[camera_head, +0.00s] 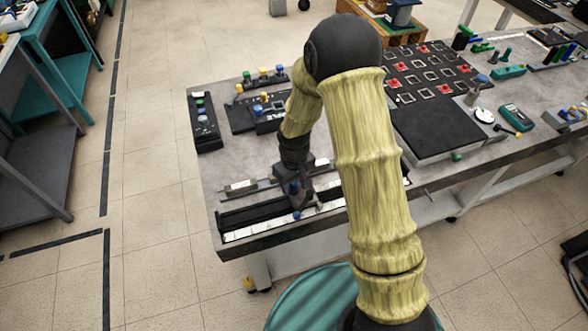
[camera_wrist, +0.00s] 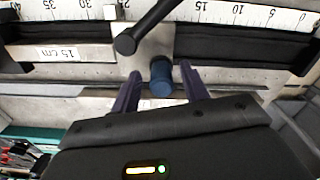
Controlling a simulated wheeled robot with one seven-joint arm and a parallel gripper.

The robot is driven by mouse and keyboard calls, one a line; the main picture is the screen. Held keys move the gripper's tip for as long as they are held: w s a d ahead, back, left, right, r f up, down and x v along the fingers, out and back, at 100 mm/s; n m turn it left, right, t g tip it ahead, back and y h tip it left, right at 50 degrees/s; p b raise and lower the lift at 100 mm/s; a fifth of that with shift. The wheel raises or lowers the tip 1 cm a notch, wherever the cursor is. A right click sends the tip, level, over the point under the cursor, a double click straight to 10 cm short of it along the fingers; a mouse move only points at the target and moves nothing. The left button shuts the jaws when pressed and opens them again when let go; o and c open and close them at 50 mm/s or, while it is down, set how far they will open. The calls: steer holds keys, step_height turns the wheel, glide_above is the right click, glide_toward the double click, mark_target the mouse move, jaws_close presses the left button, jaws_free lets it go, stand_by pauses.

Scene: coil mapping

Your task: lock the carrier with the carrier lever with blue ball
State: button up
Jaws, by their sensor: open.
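The blue ball (camera_wrist: 161,76) of the carrier lever shows in the wrist view between the two fingers of my gripper (camera_wrist: 160,84). The fingers are open, one on each side of the ball, with a visible gap on both sides. Behind the ball is the pale metal carrier (camera_wrist: 152,45), sitting across the black rail. A black rod with a round end (camera_wrist: 126,44) sticks out above and left of the ball. In the head view my gripper (camera_head: 300,192) is low over the rail at the table's near left; it hides much of the carrier and lever.
A white ruler scale (camera_wrist: 230,14) runs along the rail (camera_head: 245,216). A bar labelled "15 cm" (camera_wrist: 58,53) lies beside it. Boxes with coloured knobs (camera_head: 203,122) stand at the table's left. A black board with red pieces (camera_head: 425,70) lies to the right, behind my arm.

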step_height(320, 180, up, 17)
steer(key=b, duration=0.1)
stand_by(0.4)
stand_by(0.4)
steer(key=s+d+m+t, duration=0.2)
steer(key=s+d+m, duration=0.4)
steer(key=s+d, duration=0.6)
steer(key=shift+s+d+f+t, duration=0.15)
steer(key=shift+s+t, duration=0.15)
steer(key=shift+s, duration=0.05)
stand_by(0.8)
steer(key=shift+c, duration=0.9)
